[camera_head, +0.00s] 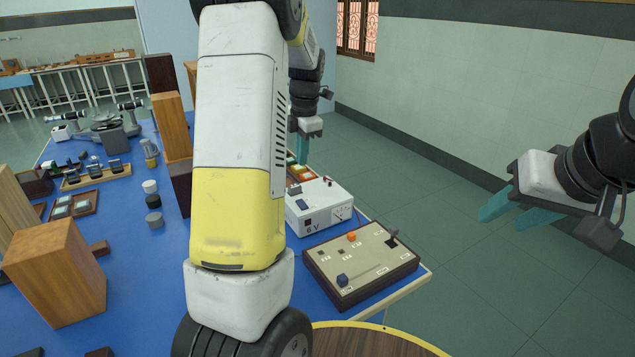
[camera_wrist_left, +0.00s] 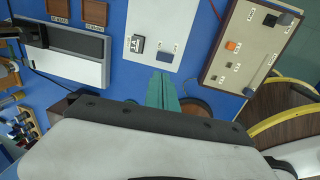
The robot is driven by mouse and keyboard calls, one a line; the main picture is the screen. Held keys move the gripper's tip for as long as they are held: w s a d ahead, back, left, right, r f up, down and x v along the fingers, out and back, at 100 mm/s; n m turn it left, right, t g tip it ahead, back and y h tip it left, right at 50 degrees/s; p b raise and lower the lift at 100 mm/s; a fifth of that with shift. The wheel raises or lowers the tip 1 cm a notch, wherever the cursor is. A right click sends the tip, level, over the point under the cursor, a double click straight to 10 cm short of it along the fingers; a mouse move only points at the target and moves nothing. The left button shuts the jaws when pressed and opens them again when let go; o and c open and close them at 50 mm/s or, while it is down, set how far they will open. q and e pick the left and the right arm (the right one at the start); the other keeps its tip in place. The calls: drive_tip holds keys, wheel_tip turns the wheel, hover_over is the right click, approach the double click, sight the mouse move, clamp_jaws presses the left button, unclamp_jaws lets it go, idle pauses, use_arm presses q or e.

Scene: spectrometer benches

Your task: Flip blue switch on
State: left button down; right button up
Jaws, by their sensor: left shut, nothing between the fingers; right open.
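A beige panel box (camera_head: 372,262) with a dark rim sits near the table's right front corner. It carries a dark blue block-shaped control (camera_head: 342,280), an orange knob (camera_head: 351,237) and a black lever (camera_head: 391,240). The blue control also shows in the left wrist view (camera_wrist_left: 248,92). Behind the panel stands a white 6V box (camera_head: 322,207) with a dark blue-grey rocker (camera_head: 303,203) on top. My left gripper (camera_head: 303,155) is shut and empty, behind the white box in the head view; its fingers show in the wrist view (camera_wrist_left: 162,80). My right gripper (camera_head: 502,222) is open and empty, off the table at right.
My left arm hides the middle of the blue table (camera_head: 150,220). Wooden blocks (camera_head: 55,270), small weights (camera_head: 153,219) and instruments (camera_head: 110,130) stand at left. A round wooden stool top (camera_head: 370,341) is at the front edge. Open floor lies right.

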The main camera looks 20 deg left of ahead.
sight(302, 205)
use_arm(q)
drive_tip(key=f, duration=0.4)
drive_tip(key=w+a+f, duration=0.1)
drive_tip(key=f, duration=0.8)
drive_tip(key=shift+w+a+f, duration=0.15)
drive_tip(key=shift+a+f, duration=0.05)
drive_tip(key=shift+f, duration=0.2)
drive_tip(key=shift+a+f, duration=0.15)
drive_tip(key=shift+f, duration=0.1)
drive_tip(key=shift+g+h, duration=0.3)
drive_tip(key=shift+f, duration=0.1)
drive_tip(key=shift+s+d, duration=0.6)
drive_tip(key=shift+d, duration=0.05)
